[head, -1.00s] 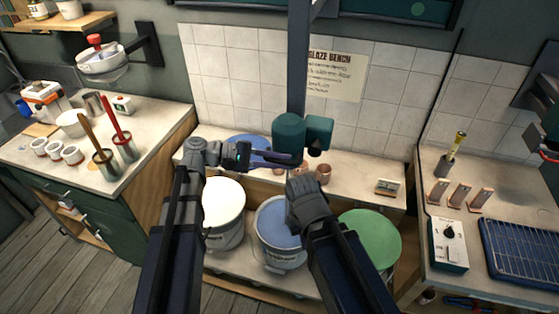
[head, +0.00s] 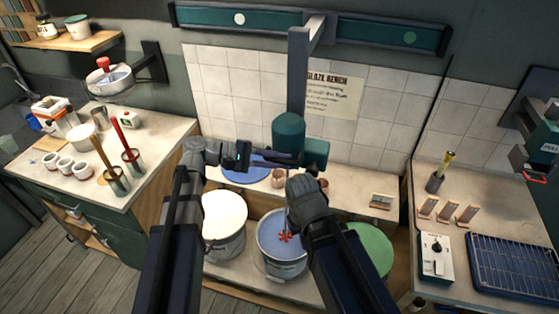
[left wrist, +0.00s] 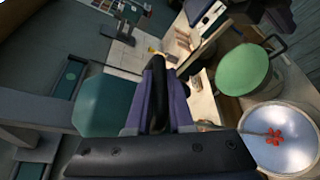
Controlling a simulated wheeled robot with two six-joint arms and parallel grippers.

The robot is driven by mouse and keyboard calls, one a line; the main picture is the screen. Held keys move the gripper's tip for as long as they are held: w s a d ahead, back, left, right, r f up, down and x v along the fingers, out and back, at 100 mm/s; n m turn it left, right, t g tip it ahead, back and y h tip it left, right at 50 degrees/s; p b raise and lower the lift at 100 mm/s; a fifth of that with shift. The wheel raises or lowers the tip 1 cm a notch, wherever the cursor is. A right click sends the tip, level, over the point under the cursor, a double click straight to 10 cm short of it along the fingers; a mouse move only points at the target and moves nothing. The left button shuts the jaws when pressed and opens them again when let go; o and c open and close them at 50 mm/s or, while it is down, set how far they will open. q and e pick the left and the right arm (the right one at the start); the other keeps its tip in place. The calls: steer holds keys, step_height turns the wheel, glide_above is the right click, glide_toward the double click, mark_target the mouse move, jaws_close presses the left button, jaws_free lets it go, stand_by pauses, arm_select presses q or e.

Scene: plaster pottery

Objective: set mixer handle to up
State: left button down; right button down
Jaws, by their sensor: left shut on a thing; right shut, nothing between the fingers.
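The mixer has a teal motor head (head: 289,134) on a grey vertical post. It also shows in the left wrist view (left wrist: 104,103). Its red paddle (head: 285,237) shows over the blue glaze bucket (head: 262,238), and in the left wrist view (left wrist: 274,137). My left gripper (head: 284,159) is shut on the dark mixer handle (left wrist: 159,78) just below the motor head; its fingers hide much of the handle. My right gripper (head: 302,190) is shut and empty, in front of the mixer, right of the paddle shaft; its fingertips are mostly hidden.
A white bucket (head: 224,211) stands left of the blue one, a green-topped bucket (head: 370,248) right. Small cups (head: 277,178) and a blue plate (head: 240,174) sit on the bench behind. A control box (head: 436,256) stands on the right counter.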

arm_select(q)
step_height(320, 180, up, 10)
steer(key=p, duration=0.8)
steer(key=shift+w, duration=0.1)
steer(key=c, duration=0.8)
jaws_free()
steer(key=shift+f, duration=0.1)
steer(key=p+v, duration=0.1)
steer(key=v, duration=0.7)
steer(key=shift+p, duration=0.3)
